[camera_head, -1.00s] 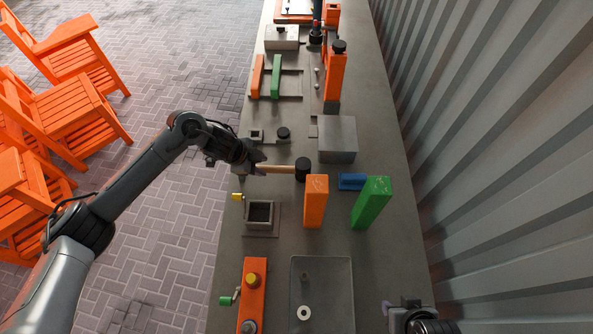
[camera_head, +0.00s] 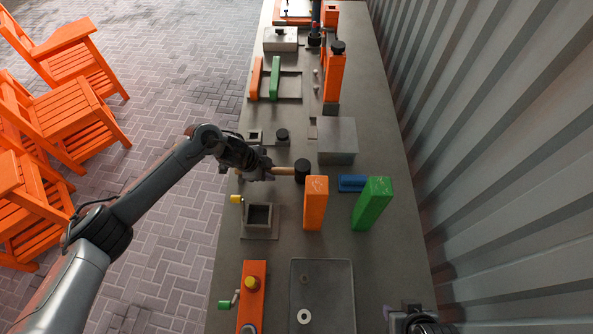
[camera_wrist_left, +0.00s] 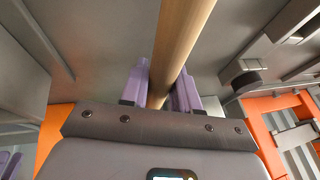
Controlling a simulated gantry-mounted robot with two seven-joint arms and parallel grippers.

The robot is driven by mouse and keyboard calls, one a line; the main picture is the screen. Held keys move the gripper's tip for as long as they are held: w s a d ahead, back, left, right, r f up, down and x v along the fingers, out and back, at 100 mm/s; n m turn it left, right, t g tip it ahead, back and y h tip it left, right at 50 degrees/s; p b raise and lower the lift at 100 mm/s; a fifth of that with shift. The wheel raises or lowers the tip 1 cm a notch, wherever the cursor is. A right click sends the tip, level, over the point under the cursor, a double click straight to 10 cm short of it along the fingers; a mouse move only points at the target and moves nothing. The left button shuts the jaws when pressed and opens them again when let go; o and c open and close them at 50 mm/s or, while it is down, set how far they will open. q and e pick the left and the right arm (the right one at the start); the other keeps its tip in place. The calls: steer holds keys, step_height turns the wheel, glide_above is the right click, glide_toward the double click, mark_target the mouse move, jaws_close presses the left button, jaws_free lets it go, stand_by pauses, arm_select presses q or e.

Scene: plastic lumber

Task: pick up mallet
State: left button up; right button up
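The mallet has a black head (camera_head: 302,171) and a pale wooden handle (camera_head: 283,171) that points left across the grey bench in the head view. My left gripper (camera_head: 265,171) is at the free end of the handle. In the left wrist view the handle (camera_wrist_left: 178,45) runs between the two purple fingers of my left gripper (camera_wrist_left: 163,85). The fingers sit close against both sides of it, with no clear gap. My right gripper (camera_head: 396,312) shows only in part at the lower right, and its fingers cannot be made out.
An orange block (camera_head: 316,203) and a green block (camera_head: 371,204) stand just nearer than the mallet. A grey box (camera_head: 337,140) stands beyond it. A square grey socket (camera_head: 260,214) is below my left gripper in the picture. A corrugated wall (camera_head: 500,150) borders the bench's right.

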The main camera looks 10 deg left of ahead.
arm_select(q)
jaws_close()
steer(key=shift+r, duration=0.1)
arm_select(e)
steer(key=shift+a, duration=0.1)
arm_select(q)
steer(key=shift+r, duration=0.55)
arm_select(e)
steer(key=shift+r, duration=0.1)
arm_select(q)
steer(key=r, duration=0.2)
steer(key=d+r, duration=0.1)
steer(key=shift+d+r+p, duration=0.1)
steer(key=shift+r+p, duration=0.25)
steer(key=shift+p, duration=0.05)
arm_select(e)
steer(key=shift+r, duration=0.3)
arm_select(q)
steer(key=s+d+r+p, duration=0.1)
steer(key=s+d+r, duration=0.1)
steer(key=d+r, duration=0.4)
steer(key=d, duration=0.4)
steer(key=shift+d, duration=0.2)
arm_select(e)
steer(key=shift+r, duration=0.5)
